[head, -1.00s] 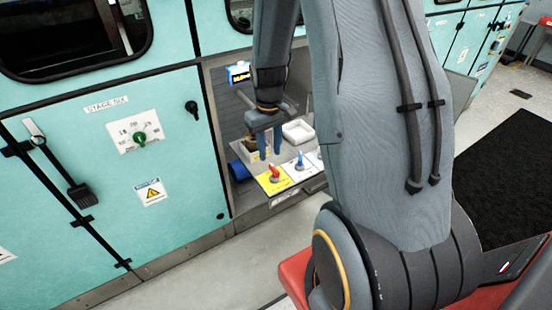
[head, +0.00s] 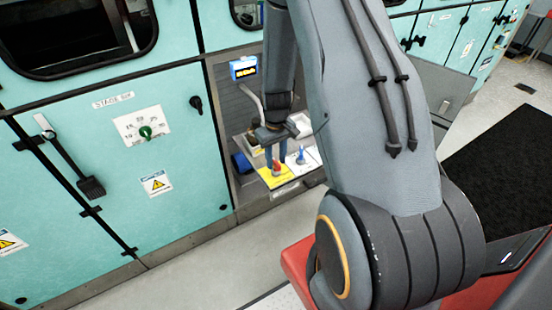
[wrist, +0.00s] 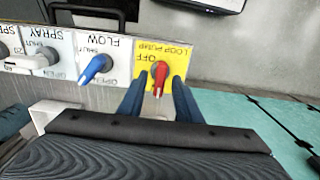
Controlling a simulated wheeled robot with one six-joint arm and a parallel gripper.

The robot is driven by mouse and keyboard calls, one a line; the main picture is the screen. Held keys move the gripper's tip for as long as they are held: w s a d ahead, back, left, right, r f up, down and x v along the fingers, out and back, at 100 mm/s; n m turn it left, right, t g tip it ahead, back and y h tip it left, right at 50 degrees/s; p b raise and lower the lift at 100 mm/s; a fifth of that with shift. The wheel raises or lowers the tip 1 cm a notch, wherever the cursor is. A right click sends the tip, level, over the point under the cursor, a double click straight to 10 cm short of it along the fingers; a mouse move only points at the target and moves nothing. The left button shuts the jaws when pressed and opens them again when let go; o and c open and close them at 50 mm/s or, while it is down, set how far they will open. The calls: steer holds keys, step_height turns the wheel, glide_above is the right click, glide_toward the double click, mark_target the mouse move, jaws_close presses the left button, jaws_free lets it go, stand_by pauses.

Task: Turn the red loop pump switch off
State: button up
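The red loop pump switch (wrist: 161,76) sits on a yellow plate (wrist: 178,54) that reads LOOP PUMP and OFF, upside down in the wrist view. Its handle points toward my palm, roughly along the fingers and away from the lettering. My gripper (wrist: 159,84) is open, with one blue finger on each side of the handle. Narrow gaps seem to remain on both sides; contact is not clear. In the head view the red switch (head: 277,168) shows just below the fingertips of my gripper (head: 276,152).
A blue FLOW switch (wrist: 96,68) is close beside the left finger.

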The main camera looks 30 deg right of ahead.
jaws_close()
steer(key=shift+m, duration=0.4)
steer(key=m+b, duration=0.1)
steer(key=m, duration=0.2)
steer(key=shift+w+m, duration=0.1)
steer(key=shift+m, duration=0.3)
steer(key=m+b, duration=0.1)
steer(key=m, duration=0.8)
steer(key=shift+b, duration=0.3)
steer(key=m, duration=0.4)
steer(key=shift+m+b, duration=0.3)
